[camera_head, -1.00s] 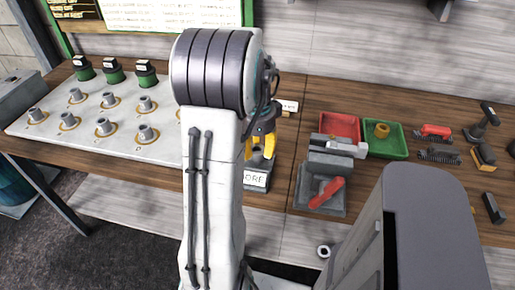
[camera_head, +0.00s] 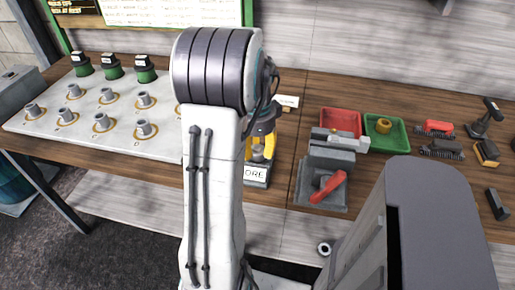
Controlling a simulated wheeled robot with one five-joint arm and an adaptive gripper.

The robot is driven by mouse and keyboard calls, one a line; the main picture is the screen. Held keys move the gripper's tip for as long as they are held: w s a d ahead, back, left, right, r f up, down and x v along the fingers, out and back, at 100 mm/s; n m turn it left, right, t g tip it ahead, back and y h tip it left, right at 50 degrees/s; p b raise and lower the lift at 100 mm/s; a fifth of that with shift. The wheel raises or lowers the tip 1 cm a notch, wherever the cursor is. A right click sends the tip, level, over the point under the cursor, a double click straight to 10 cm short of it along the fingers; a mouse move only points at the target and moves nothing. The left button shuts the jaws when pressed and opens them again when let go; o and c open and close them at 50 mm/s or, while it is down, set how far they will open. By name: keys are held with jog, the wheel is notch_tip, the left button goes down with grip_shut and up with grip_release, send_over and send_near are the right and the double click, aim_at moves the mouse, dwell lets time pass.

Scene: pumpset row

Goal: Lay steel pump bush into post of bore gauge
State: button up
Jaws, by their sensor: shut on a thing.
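My gripper (camera_head: 263,147), with yellow fingers, is partly hidden behind my own white arm. It is shut on a small grey piece between its fingers, seemingly a steel pump bush, mostly hidden. The fingers are directly over the dark bore gauge, whose white label (camera_head: 256,173) reads "ORE" in its visible part. The gauge's post is hidden, so I cannot tell whether the bush is around it. More grey steel bushes, such as one at the front of the board (camera_head: 145,129), stand in rings at left.
Dark-capped green items (camera_head: 112,67) line the back of the white board (camera_head: 85,139). Right of the gauge are a grey vise with a red handle (camera_head: 328,186), a red tray (camera_head: 341,116) and a green tray (camera_head: 401,143) holding a brass ring (camera_head: 383,126). Brushes lie farther right.

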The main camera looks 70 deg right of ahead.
jog(key=o, duration=1.3)
jog(key=shift+c, duration=0.2)
jog(key=shift+r+p, duration=1.3)
jog(key=shift+r, duration=0.3)
notch_tip(320, 180, up, 12)
jog(key=shift+a, duration=0.15)
